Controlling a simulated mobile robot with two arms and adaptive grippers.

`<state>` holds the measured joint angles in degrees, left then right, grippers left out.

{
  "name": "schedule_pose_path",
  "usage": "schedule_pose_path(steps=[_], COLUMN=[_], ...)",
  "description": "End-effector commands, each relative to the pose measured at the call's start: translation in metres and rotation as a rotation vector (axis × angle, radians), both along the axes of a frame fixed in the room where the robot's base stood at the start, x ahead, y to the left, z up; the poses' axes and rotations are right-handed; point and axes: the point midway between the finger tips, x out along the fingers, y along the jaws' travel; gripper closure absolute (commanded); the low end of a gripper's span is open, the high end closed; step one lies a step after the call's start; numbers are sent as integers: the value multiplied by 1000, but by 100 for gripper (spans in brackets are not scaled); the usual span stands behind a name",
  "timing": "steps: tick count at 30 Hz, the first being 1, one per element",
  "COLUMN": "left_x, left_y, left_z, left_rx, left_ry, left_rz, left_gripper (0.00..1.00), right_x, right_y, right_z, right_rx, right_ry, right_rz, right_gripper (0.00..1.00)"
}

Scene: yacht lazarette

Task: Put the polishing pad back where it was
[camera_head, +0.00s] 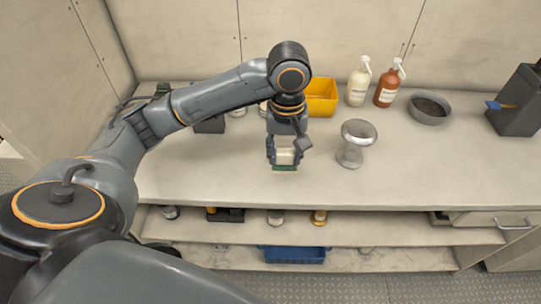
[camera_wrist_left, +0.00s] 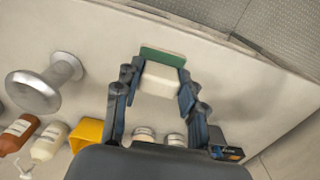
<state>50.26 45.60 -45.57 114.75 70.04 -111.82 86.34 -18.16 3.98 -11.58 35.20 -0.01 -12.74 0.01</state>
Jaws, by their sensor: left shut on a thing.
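The polishing pad (camera_head: 285,158) is a small cream block with a green face. It shows larger in the left wrist view (camera_wrist_left: 161,78), with the green face on the side away from my wrist. My left gripper (camera_head: 285,152) is shut on the pad, with one finger on each side of it. The pad is over the front part of the worktop (camera_head: 220,180); I cannot tell whether it touches the surface. A metal stand with a round, dished top (camera_head: 357,132) is just right of my gripper. My right gripper is not in view.
A yellow bin (camera_head: 322,97), a cream pump bottle (camera_head: 358,84), a brown pump bottle (camera_head: 388,85) and a grey round dish (camera_head: 429,110) stand along the back. A dark holder (camera_head: 517,105) is at right. Shelves below hold a blue tray (camera_head: 293,254). The right front worktop is clear.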

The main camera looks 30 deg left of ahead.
Motion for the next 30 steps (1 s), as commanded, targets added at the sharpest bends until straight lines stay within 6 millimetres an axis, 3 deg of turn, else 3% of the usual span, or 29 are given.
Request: schedule_pose_path(steps=[9, 15, 22, 30], left_x=[47, 65, 75, 77], left_y=[63, 85, 95, 98], left_z=[-32, -70, -88, -120], left_rx=[4, 3, 1, 2], left_ry=[3, 3, 0, 0], left_rz=[4, -1, -5, -6], left_gripper=[89, 89, 89, 89], right_x=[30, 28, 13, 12], right_y=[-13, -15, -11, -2], right_z=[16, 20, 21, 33], right_rx=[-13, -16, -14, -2], right_ry=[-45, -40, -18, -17], right_rz=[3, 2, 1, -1], right_gripper=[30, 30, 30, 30])
